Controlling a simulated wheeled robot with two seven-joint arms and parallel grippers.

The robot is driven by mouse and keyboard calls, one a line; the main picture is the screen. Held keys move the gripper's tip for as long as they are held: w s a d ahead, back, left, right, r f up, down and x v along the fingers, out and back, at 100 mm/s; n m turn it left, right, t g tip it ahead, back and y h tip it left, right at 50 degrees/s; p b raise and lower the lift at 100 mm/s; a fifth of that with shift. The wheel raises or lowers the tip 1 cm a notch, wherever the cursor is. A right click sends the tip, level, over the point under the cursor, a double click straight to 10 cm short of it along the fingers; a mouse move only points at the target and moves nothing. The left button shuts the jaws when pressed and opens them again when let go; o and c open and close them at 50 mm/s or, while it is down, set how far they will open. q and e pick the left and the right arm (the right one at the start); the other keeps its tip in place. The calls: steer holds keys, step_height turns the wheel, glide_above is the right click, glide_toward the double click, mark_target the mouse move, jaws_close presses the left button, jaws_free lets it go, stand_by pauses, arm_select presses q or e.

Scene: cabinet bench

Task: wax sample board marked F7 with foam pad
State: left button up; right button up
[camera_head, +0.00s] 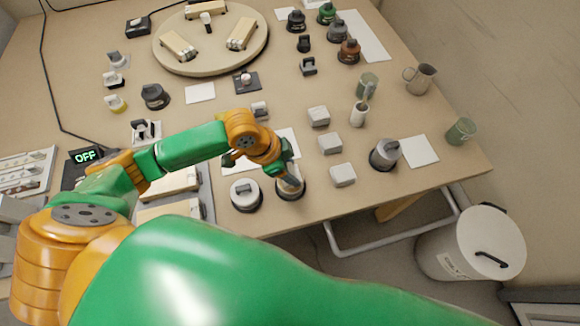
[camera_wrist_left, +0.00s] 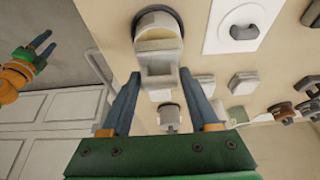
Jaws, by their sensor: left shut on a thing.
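My left gripper (camera_head: 288,172) is near the table's front edge, over a pale handled piece (camera_head: 291,187) with a dark round base. In the left wrist view, the left gripper (camera_wrist_left: 160,78) has its fingers on either side of the piece's grey-white handle (camera_wrist_left: 158,68) and is shut on it. I cannot tell whether this piece is the foam pad or whether it touches the table. Pale wooden boards lie on the round turntable (camera_head: 163,60) and in a tray at the left. No F7 mark is readable. My right gripper (camera_wrist_left: 42,48) is open and empty in the left wrist view.
A white round-topped piece (camera_head: 245,193) stands just left of the held one. Several pale blocks (camera_head: 330,143) stand to the right, with a grey handled piece (camera_head: 385,154) beyond. A metal jug (camera_head: 420,79) is at the right edge. A white bin (camera_head: 470,243) stands on the floor.

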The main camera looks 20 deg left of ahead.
mark_target(290, 169)
arm_select(q)
steer(key=shift+f, duration=0.5)
stand_by(0.4)
steer(key=shift+s+f, duration=0.1)
stand_by(1.5)
step_height(290, 169, up, 8)
steer(key=p, duration=0.9)
steer(key=shift+f, duration=0.45)
